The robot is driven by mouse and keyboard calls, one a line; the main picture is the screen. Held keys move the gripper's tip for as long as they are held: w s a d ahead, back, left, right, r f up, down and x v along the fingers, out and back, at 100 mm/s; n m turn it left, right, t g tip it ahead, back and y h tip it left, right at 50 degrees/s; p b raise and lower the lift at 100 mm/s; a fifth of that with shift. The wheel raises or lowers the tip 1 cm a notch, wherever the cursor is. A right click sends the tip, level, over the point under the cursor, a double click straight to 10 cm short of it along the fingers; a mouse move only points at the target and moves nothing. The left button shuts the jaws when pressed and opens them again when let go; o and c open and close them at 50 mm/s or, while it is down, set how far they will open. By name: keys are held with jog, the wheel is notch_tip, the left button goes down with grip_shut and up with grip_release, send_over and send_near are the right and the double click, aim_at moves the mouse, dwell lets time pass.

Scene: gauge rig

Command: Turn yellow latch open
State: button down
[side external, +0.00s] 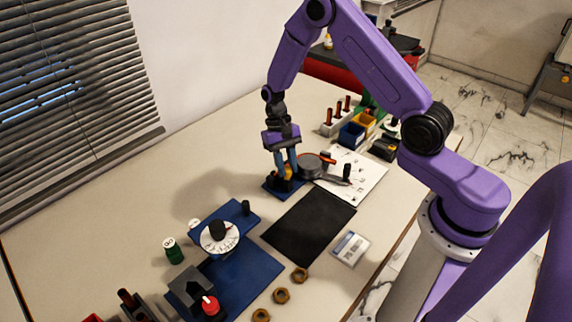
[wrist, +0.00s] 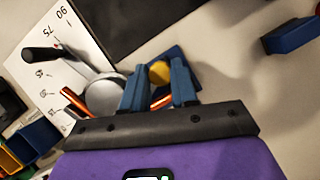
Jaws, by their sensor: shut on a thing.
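The yellow latch (side external: 288,171) stands on a small blue base (side external: 270,188) near the middle of the table in the side external view. My gripper (side external: 285,172) points down over it, and its blue fingers are shut on the latch. In the wrist view, the rounded yellow top of the latch (wrist: 159,72) shows between the two fingers (wrist: 158,85), with the blue base (wrist: 185,57) behind. The lower part of the latch is hidden by the fingers, and I cannot tell its exact angle.
A round grey gauge piece with an orange-red bar (side external: 312,166) sits close to the right, by a white sheet with angle marks (side external: 365,180). A black mat (side external: 310,226) lies in front. A blue plate with a white dial (side external: 220,238) stands front left. The back left table is clear.

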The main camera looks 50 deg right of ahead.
jog(key=shift+d+m+t+y, duration=0.1)
jog(key=shift+m+t+y, duration=0.2)
jog(key=shift+m, duration=0.8)
jog(key=shift+m+t+y, duration=0.2)
jog(key=shift+m+y, duration=0.2)
jog(key=shift+m, duration=0.7)
jog(key=c, duration=0.9)
grip_release()
jog(key=v, duration=1.7)
jog(key=shift+d+r, duration=0.15)
jog(key=shift+r, duration=0.1)
